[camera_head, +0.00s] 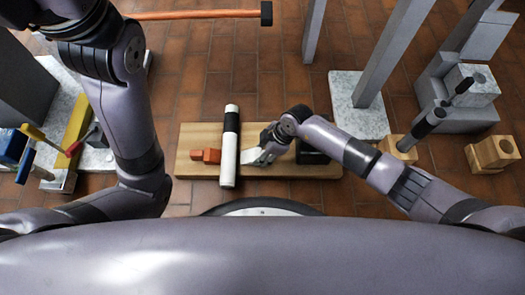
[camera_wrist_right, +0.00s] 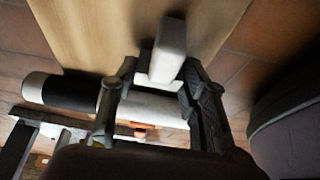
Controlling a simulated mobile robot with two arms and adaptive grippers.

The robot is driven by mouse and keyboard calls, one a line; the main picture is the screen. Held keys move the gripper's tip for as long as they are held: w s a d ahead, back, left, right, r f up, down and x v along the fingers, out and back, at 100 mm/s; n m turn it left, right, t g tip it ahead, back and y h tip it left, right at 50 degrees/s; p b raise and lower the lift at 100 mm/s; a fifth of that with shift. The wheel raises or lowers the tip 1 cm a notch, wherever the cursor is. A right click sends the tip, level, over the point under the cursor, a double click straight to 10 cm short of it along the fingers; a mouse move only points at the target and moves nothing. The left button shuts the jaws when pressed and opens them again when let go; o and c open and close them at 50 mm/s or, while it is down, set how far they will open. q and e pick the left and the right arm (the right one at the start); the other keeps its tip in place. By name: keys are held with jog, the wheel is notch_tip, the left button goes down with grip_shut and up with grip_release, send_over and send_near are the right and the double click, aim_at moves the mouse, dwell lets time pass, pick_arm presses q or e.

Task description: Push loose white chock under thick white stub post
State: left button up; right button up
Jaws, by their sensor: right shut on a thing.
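My right gripper (camera_head: 265,146) is shut on the chock from the right. In the right wrist view the chock (camera_wrist_right: 170,48) shows between the fingers of the right gripper (camera_wrist_right: 158,82), and the post (camera_wrist_right: 150,106) runs behind them, partly hidden. My left arm is at the left; its gripper is out of view.
An orange block (camera_head: 207,155) sits on the board left of the post. A dark object (camera_head: 313,150) is on the board's right end, partly hidden by my arm. Grey posts on pale slabs (camera_head: 357,122) and wooden blocks (camera_head: 494,152) stand to the right.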

jog(key=shift+a+p, duration=0.45)
jog(key=shift+a, duration=0.7)
dwell(0.4)
jog(key=o, duration=1.3)
jog(key=v, duration=1.2)
